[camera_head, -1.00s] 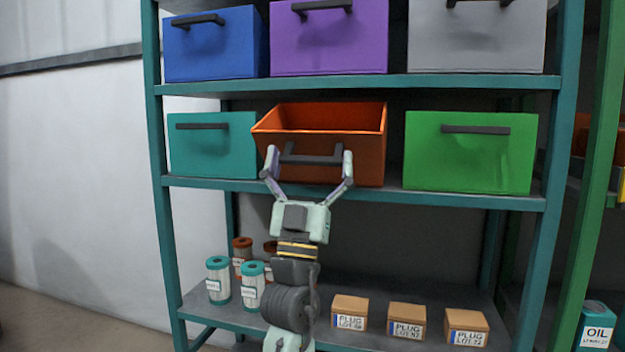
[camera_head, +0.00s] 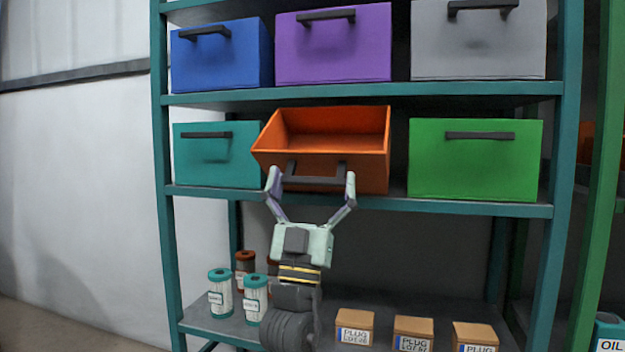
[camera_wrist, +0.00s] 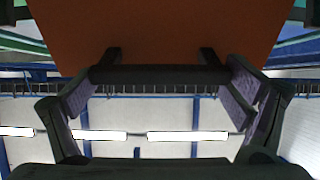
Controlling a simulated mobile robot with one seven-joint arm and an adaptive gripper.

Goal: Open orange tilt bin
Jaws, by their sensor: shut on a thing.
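The orange tilt bin (camera_head: 338,161) is on the middle shelf, between a teal bin and a green bin. It is tilted forward, with its open top and inside showing. Its black handle (camera_head: 315,179) is on the front face. My gripper (camera_head: 311,187) is at the handle from below, one finger at each end of the bar. In the wrist view the orange front (camera_wrist: 155,30) fills the top, and the black bar (camera_wrist: 158,75) spans between the purple-padded fingers of my gripper (camera_wrist: 160,95). The bin's inside appears empty.
The teal bin (camera_head: 215,168) and green bin (camera_head: 474,175) flank it closely. Blue (camera_head: 222,65), purple (camera_head: 335,55) and grey (camera_head: 478,50) bins stand on the shelf above. Filter canisters (camera_head: 221,295) and plug boxes (camera_head: 355,328) stand on the lower shelf.

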